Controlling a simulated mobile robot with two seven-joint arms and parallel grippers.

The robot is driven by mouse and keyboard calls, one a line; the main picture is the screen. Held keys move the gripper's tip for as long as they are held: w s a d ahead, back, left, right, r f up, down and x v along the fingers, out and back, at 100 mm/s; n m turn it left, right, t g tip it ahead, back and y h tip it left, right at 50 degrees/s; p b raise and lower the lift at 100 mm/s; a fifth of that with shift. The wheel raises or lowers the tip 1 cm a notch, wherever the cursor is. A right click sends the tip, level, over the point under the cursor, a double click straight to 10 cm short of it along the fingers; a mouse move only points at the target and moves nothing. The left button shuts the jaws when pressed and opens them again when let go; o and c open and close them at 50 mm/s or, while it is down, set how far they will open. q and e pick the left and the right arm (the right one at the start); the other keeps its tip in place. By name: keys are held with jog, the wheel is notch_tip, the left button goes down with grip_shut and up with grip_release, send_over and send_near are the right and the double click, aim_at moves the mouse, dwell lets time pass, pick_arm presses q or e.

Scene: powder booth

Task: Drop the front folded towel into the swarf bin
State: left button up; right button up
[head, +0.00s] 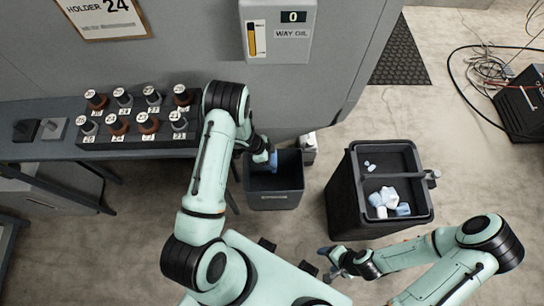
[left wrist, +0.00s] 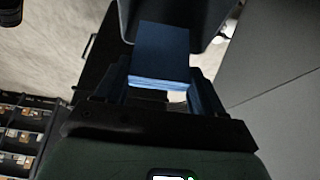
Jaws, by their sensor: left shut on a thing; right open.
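My left gripper (head: 270,158) is shut on a blue folded towel (head: 273,170). It holds the towel over the opening of a small dark grey bin (head: 274,202), whose front label is too small to read. In the left wrist view the folded towel (left wrist: 162,52) sits between the two fingers, its layered edge towards the palm. A dark wall beyond it looks like the bin. I cannot tell whether the towel touches the bin. My right gripper (head: 330,264) is open and empty, low in front of the larger bin. No other folded towel shows.
A larger dark bin (head: 343,205) with a bar across it holds several crumpled white and blue pieces (head: 386,199). A bench (head: 60,152) with a rack of numbered tool holders (head: 135,125) stands left. A way oil box (head: 277,32) is on the grey machine. Cables lie at far right.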

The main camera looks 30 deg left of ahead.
pick_arm(q)
jog(key=f+b, duration=0.3)
jog(key=f, duration=0.2)
jog(key=shift+s+d+f+b, duration=0.1)
jog(key=shift+s+f+b, duration=0.1)
jog(key=shift+b, duration=0.15)
jog(key=shift+w+f+b, duration=0.15)
jog(key=shift+f+b, duration=0.4)
pick_arm(e)
jog(key=s+f, duration=0.3)
jog(key=f, duration=0.3)
jog(key=shift+s, duration=0.25)
pick_arm(q)
jog(key=o, duration=1.2)
jog(key=p+v, duration=0.1)
jog(key=v, duration=0.6)
jog(key=shift+r+p, duration=0.25)
jog(key=shift+p, duration=0.1)
pick_arm(e)
jog(key=shift+w+r, duration=0.4)
jog(key=shift+r, duration=0.45)
